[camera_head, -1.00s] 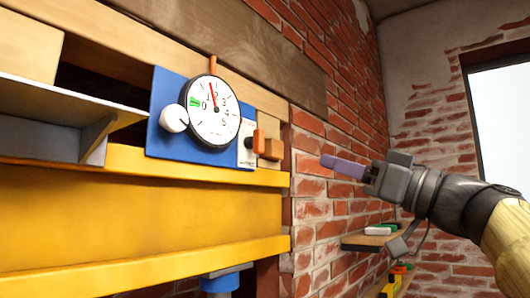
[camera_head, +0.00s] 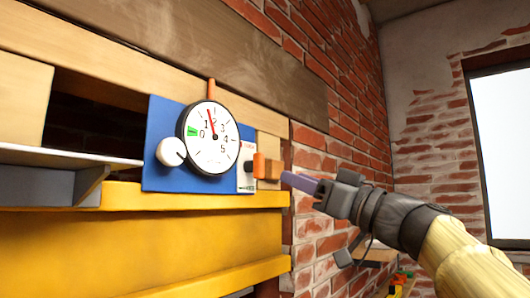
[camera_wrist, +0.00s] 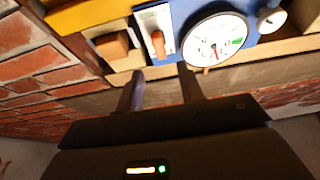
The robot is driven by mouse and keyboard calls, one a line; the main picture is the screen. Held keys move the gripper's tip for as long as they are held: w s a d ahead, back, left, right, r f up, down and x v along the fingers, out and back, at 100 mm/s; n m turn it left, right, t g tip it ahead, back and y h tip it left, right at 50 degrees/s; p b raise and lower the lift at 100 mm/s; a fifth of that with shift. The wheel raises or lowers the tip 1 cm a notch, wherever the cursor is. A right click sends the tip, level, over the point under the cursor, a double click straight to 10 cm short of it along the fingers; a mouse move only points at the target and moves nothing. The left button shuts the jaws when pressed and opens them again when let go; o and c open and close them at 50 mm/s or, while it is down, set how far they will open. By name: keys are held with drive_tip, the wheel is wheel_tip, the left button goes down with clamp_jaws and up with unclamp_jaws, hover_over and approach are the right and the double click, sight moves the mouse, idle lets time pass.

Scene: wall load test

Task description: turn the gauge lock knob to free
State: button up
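An orange lever-like knob (camera_head: 258,165) stands on a white plate (camera_head: 246,178) at the right end of a blue panel (camera_head: 160,118). In the wrist view the orange knob (camera_wrist: 158,44) points along the white plate (camera_wrist: 150,18), toward my fingers. A round white gauge (camera_head: 210,150) beside it has a red needle near the 2. A white round knob (camera_head: 171,152) sits at the gauge's left. My gripper (camera_head: 288,178) is right of the orange knob; in the wrist view its two fingers (camera_wrist: 160,72) are apart, with nothing between them, and the knob lies just beyond the gap.
A wooden block (camera_head: 272,170) sticks out right beside the orange knob; it also shows in the wrist view (camera_wrist: 112,45). A yellow beam (camera_head: 130,240) runs below the panel, and a grey shelf (camera_head: 60,155) juts out at the left. A brick wall (camera_head: 330,110) stands behind.

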sight(263, 165)
drive_tip(key=p+x, duration=0.5)
drive_tip(key=x, duration=0.3)
drive_tip(key=shift+r+p, duration=0.1)
drive_tip(key=shift+p, duration=0.25)
drive_tip(key=shift+w+a+r+p, duration=0.1)
drive_tip(key=shift+w+a+p, duration=0.3)
drive_tip(key=shift+a, duration=0.05)
drive_tip(key=c, duration=0.8)
